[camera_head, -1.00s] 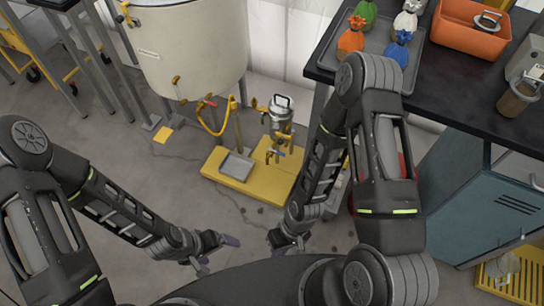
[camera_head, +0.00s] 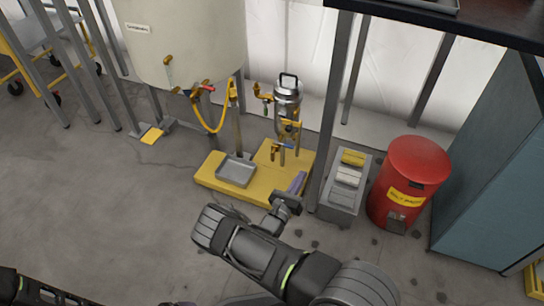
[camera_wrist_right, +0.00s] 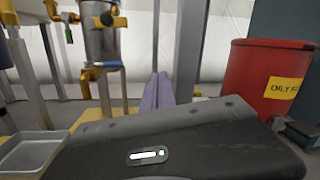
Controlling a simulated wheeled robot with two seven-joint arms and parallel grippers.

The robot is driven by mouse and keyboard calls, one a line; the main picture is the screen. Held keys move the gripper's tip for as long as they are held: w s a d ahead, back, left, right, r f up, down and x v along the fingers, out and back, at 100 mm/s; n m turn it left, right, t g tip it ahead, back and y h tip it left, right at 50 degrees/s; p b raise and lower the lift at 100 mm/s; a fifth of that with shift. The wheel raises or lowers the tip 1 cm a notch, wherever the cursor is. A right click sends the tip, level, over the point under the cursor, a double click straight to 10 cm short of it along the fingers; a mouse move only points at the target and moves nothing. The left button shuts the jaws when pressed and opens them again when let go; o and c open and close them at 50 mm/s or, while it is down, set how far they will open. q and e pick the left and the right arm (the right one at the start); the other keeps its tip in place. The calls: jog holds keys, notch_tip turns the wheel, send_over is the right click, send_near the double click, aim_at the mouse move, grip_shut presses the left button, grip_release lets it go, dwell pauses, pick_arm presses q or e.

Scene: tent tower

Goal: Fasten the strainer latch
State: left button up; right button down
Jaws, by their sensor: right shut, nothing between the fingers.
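The strainer (camera_head: 287,95) is an upright silvery canister with a black top handle, on yellow-brass piping above a yellow platform (camera_head: 215,184). Brass-yellow fittings (camera_head: 290,123) show at its lower body; I cannot tell which part is the latch. In the right wrist view the strainer (camera_wrist_right: 102,45) is at upper left, its top cut off. My right gripper (camera_head: 298,182) is shut and empty, its purple fingers low at the platform's right end, below and apart from the strainer. The fingers (camera_wrist_right: 158,90) point forward in the wrist view. My left gripper is out of view.
A grey tray (camera_head: 237,171) rests on the platform. A blue-handled valve (camera_head: 283,147) hangs below the strainer. A table leg (camera_head: 334,100), grey box (camera_head: 343,185) and red bin (camera_head: 408,182) stand right.

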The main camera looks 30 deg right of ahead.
aim_at(289, 125)
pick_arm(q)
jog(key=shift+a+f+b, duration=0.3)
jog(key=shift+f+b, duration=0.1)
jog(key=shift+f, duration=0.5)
pick_arm(e)
jog(key=w+a+n+t+y, duration=0.1)
jog(key=w+a+n+t, duration=0.2)
jog(key=w+a+t, duration=0.1)
jog(key=shift+w+r, duration=0.15)
jog(key=shift+w, duration=0.35)
pick_arm(q)
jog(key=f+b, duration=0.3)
jog(key=b, duration=0.1)
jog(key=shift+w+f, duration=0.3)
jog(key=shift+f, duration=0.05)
pick_arm(e)
jog(key=w+d+r, duration=0.6)
jog(key=w, duration=0.1)
jog(key=shift+d, duration=0.35)
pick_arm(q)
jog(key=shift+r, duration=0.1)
pick_arm(e)
jog(key=shift+r, duration=0.1)
